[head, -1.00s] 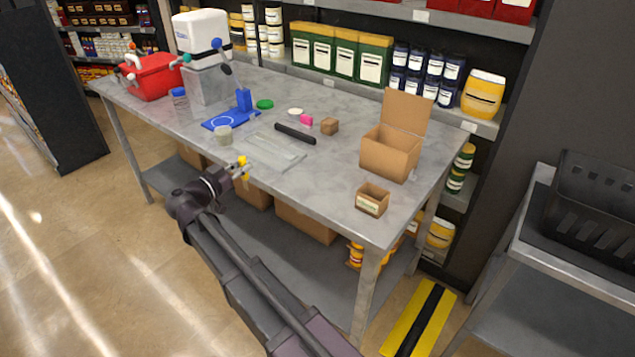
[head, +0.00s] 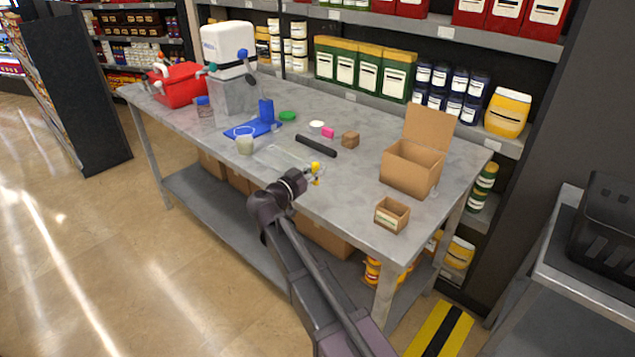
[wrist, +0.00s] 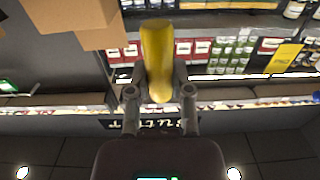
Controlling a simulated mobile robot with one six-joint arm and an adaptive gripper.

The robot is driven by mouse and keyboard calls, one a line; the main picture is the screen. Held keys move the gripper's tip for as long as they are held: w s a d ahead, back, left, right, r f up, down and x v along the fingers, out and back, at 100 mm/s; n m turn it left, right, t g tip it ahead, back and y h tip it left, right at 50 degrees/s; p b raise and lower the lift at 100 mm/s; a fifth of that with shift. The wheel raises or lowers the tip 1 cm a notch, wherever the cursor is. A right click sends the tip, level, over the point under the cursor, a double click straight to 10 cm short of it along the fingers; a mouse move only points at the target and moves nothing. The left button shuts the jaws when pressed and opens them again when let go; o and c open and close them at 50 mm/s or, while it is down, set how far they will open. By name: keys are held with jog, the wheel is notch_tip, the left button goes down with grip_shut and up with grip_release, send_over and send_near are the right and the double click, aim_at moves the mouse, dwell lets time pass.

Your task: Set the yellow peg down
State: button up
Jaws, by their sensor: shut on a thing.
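The yellow peg (wrist: 157,60) is held between the two fingers of my gripper (wrist: 158,85) in the wrist view. The fingers are shut on it, one on each side. In the head view the peg (head: 316,168) shows small and yellow at the end of my gripper (head: 310,176), above the front part of the grey table (head: 340,205). The gap between the peg and the table top cannot be told exactly. My arm comes up from the lower right of the head view.
An open cardboard box (head: 410,170) and a small labelled box (head: 391,214) stand to the right. A black bar (head: 316,146), a brown block (head: 350,139) and a pink piece (head: 328,132) lie behind.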

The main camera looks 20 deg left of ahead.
aim_at(317, 183)
jog(key=shift+w+d, duration=0.1)
jog(key=shift+d, duration=0.1)
jog(key=shift+w+d+f, duration=0.1)
jog(key=shift+w+d, duration=0.15)
jog(key=shift+d, duration=0.15)
jog(key=shift+w+d+f+b, duration=0.15)
jog(key=shift+d+f+b, duration=0.1)
jog(key=shift+b, duration=0.1)
notch_tip(317, 183, down, 3)
jog(key=b, duration=0.3)
jog(key=shift+a, duration=0.1)
jog(key=shift+f, duration=0.15)
jog(key=o, duration=0.8)
jog(key=shift+r, duration=0.2)
